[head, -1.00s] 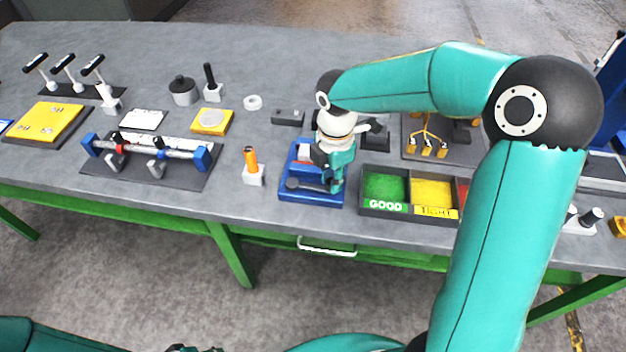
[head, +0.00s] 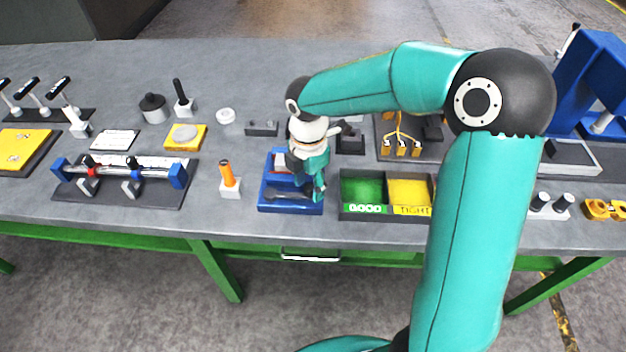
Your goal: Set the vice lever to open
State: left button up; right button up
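The blue vice (head: 268,190) stands near the front edge of the grey bench, with a light block between its jaws. Its dark lever (head: 289,196) lies low across the front of the vice, roughly sideways. My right gripper (head: 318,190) points down at the right side of the vice, by the right end of the lever. Its fingers are small and partly hidden, so I cannot tell whether they are closed on the lever or only beside it. My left gripper is out of view.
A tray with green and yellow compartments (head: 345,208) stands close to the right of the vice. An orange-handled tool in a white block (head: 229,182) stands to the left. A clamp fixture on a dark plate (head: 120,190) lies farther left.

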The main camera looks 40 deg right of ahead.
jog(key=shift+r, duration=0.1)
notch_tip(320, 180, up, 12)
dwell(0.5)
dwell(0.5)
